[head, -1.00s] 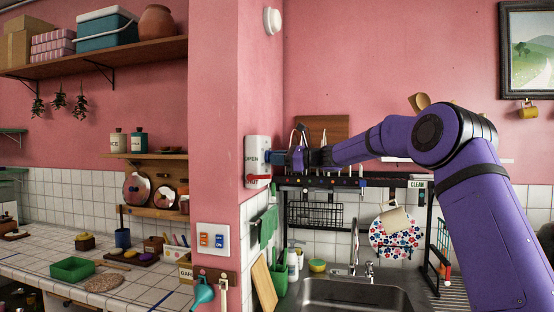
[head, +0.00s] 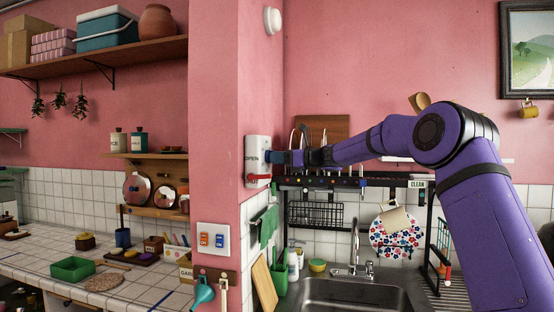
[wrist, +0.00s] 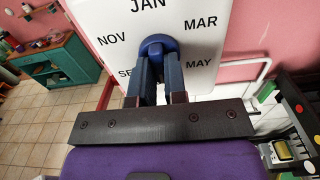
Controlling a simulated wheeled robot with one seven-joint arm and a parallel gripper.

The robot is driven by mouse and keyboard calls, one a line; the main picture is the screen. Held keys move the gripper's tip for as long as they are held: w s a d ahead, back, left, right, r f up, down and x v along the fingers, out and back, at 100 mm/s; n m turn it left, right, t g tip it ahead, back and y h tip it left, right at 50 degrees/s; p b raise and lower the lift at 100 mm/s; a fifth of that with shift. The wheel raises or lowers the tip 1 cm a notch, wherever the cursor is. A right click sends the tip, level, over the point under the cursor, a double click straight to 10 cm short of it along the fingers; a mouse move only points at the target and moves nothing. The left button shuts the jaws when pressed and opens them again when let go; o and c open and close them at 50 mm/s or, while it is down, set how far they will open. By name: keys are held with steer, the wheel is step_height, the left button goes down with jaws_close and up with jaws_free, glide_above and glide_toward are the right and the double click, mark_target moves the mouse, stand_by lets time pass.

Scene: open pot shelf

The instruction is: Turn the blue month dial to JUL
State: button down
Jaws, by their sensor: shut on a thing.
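The blue month dial (wrist: 156,42) sits on the front of a white wall box (wrist: 88,22). JAN is printed above it, MAR and MAY at right, NOV at left, and part of another label at lower left. My gripper (wrist: 159,65) is shut on the dial, one finger on each side. The label area straight below the dial is hidden behind my gripper. I cannot tell which month the dial points to. In the head view, my gripper (head: 277,157) reaches left to the box (head: 256,150), hiding most of the dial.
The box's side reads OPEN, and a red handle (head: 259,178) sits low on it. A dish rack (head: 330,181) with upright utensils stands below and behind my forearm, above the sink (head: 352,294). A white bent rail (wrist: 256,76) runs right of the box in the wrist view.

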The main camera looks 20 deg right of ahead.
steer(key=shift+d+f, duration=0.1)
steer(key=c, duration=1.2)
jaws_free()
steer(key=shift+o, duration=0.2)
steer(key=shift+s+d, duration=0.1)
steer(key=v, duration=1)
steer(key=shift+s+d, duration=0.15)
steer(key=shift+d, duration=0.05)
